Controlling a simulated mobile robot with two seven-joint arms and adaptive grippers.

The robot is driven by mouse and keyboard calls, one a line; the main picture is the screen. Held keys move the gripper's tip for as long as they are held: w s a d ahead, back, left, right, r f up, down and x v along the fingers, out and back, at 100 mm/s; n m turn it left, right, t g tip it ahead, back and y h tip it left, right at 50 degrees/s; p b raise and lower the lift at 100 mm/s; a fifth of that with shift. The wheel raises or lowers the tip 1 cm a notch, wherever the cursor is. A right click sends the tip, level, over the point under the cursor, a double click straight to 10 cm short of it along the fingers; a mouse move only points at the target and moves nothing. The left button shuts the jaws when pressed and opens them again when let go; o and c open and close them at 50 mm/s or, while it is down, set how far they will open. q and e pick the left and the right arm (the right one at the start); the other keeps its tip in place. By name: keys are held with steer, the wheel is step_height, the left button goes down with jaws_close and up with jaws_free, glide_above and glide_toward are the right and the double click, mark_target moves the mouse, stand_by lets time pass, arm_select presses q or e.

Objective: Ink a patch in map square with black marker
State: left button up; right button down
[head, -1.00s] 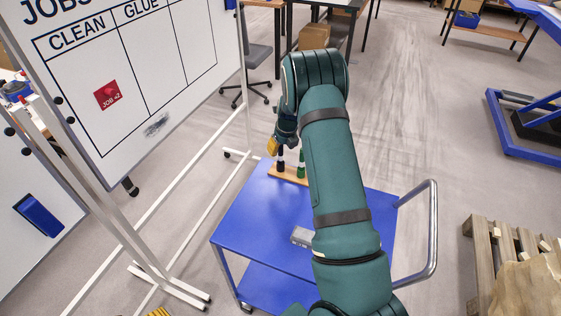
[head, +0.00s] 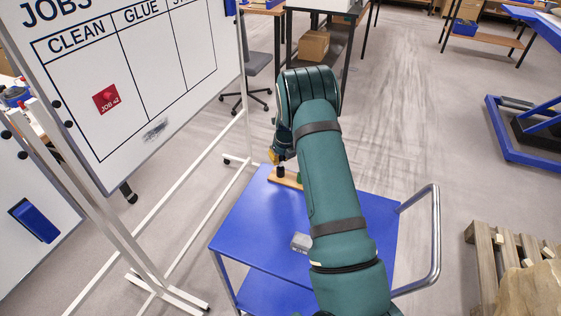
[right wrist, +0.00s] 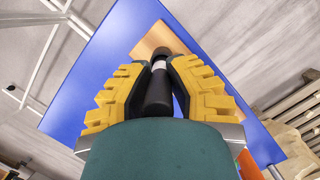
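The black marker (right wrist: 157,95) stands upright in a wooden holder (right wrist: 150,42) on the blue cart, with a pale band near its lower end. My right gripper (right wrist: 160,65) has its yellow fingers on either side of it, tips close by the band. I cannot tell whether they press on it. In the head view the right gripper (head: 275,157) is low over the left end of the holder (head: 286,180), and my arm hides most of the holder's right part. I cannot pick out a map square. My left gripper is not in view.
The blue cart top (head: 250,215) is mostly clear, with a grey block (head: 300,242) by my arm. A whiteboard (head: 150,80) with a red card (head: 107,98) and a dark smudge (head: 156,128) stands left. A wooden pallet (head: 490,260) lies right of the cart handle (head: 436,240).

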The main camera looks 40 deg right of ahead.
steer(key=shift+r, duration=0.1)
steer(key=shift+r+p, duration=0.5)
steer(key=shift+p, duration=0.05)
steer(key=shift+r, duration=0.1)
steer(key=shift+r+p, duration=2.75)
steer(key=shift+r, duration=0.4)
steer(key=shift+r+p, duration=0.7)
steer(key=shift+r, duration=1.75)
